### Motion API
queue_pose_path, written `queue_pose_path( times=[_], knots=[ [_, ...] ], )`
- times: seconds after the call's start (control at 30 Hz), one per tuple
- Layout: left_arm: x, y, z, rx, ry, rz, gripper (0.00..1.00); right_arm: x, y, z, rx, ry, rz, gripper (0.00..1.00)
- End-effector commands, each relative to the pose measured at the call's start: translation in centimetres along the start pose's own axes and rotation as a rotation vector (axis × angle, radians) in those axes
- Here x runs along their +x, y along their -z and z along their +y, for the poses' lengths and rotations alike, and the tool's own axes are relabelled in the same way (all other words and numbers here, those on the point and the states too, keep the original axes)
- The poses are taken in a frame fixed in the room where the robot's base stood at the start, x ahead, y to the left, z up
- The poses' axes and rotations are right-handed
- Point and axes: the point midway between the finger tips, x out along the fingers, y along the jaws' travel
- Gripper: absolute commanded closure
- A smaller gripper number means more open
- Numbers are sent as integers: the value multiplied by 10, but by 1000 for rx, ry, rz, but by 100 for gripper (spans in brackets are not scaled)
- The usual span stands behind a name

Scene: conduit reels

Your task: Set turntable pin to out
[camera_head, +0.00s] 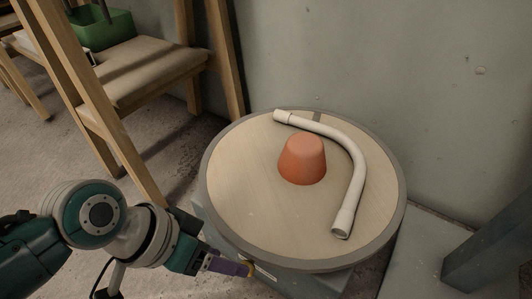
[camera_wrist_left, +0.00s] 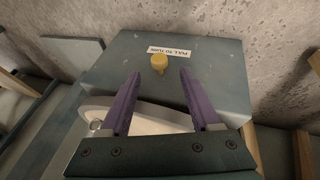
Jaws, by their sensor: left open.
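The turntable (camera_head: 235,200) is a round wooden disc with a grey rim on a grey base. The turntable pin is a yellow knob (camera_wrist_left: 158,62) on the base's side, beside a "PULL TO TURN" label (camera_wrist_left: 169,51). In the head view a bit of yellow pin (camera_head: 251,271) shows at the fingertips, under the disc's near edge. My left gripper (camera_wrist_left: 160,72) has two purple fingers, open, with the knob between and just beyond their tips, not gripped. In the head view the left gripper (camera_head: 242,269) comes in from the left, low beside the base. My right gripper is not in view.
An orange cone-shaped block (camera_head: 302,160) stands on the disc, and a white bent conduit (camera_head: 355,167) curves around it. A wooden chair-like frame with a beige seat (camera_head: 150,70) and a green bin (camera_head: 103,28) stand at the left. A wall (camera_head: 400,70) is close behind.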

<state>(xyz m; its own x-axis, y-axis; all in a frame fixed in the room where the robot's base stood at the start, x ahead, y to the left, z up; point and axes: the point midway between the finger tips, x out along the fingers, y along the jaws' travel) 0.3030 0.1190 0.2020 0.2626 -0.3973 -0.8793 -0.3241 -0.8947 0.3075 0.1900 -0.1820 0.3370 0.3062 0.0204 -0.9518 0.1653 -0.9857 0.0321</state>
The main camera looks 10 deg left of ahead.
Motion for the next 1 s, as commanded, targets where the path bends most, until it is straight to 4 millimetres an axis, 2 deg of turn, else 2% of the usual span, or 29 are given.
queue_pose_path(
  times=[0.03,0.1,0.3,0.7,1.0],
  knots=[
    [18,-3,-2,0,-2,2,37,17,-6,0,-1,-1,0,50],
    [29,-3,-2,-1,-2,1,37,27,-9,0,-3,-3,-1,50],
    [49,-1,-1,0,-1,0,37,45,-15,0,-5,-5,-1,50],
    [53,0,0,0,0,-1,37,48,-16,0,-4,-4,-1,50],
    [53,0,0,0,0,-1,69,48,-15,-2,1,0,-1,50]
  ],
)
